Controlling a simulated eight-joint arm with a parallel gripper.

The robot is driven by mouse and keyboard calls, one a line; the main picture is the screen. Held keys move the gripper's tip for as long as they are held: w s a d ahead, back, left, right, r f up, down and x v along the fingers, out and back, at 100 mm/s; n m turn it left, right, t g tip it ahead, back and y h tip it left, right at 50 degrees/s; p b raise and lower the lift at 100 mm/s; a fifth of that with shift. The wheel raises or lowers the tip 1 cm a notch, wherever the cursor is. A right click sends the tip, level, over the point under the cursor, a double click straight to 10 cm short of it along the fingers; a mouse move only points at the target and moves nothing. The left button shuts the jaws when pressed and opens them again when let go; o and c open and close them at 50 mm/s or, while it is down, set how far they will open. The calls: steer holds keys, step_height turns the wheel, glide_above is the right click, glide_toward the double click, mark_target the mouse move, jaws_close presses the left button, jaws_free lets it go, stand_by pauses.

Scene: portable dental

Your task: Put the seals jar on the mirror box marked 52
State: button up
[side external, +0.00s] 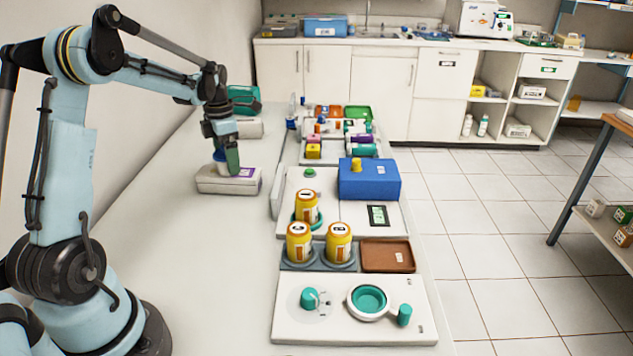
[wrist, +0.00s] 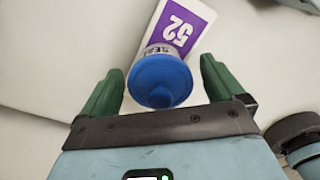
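The seals jar (wrist: 161,78) has a blue lid and a pale label reading "SEAL", partly hidden by the lid. The white mirror box (side external: 226,181) has a purple label marked 52 (wrist: 180,30). The jar appears to stand upright on the box, beside the number; its contact with the box is hidden. In the side view, only a bit of blue lid (side external: 217,156) shows behind my finger. My gripper (wrist: 160,82) is open around the jar, with a green finger on each side and small gaps to the lid.
To the right are yellow jars (side external: 299,242), a blue box (side external: 369,181), a brown tray (side external: 387,256) and a white panel with knobs (side external: 340,331).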

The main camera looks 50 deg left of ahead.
step_height(320, 180, up, 12)
steer(key=shift+d+r, duration=0.1)
steer(key=shift+r, duration=0.05)
steer(key=s+d+r+m+t+y, duration=0.1)
steer(key=d+m+t, duration=0.2)
steer(key=d+m, duration=1.15)
steer(key=s+d+f+m+t, duration=0.2)
steer(key=d+m, duration=0.4)
steer(key=m, duration=0.3)
steer(key=s+d+f+m+t+h, duration=0.1)
steer(key=s+d+f+m+t, duration=0.1)
steer(key=s+d+f+m, duration=0.2)
steer(key=s+d+m, duration=0.1)
steer(key=d+m, duration=0.2)
steer(key=m, duration=0.3)
steer(key=shift+s+f, duration=0.15)
steer(key=shift+s, duration=0.1)
steer(key=shift+d, duration=0.1)
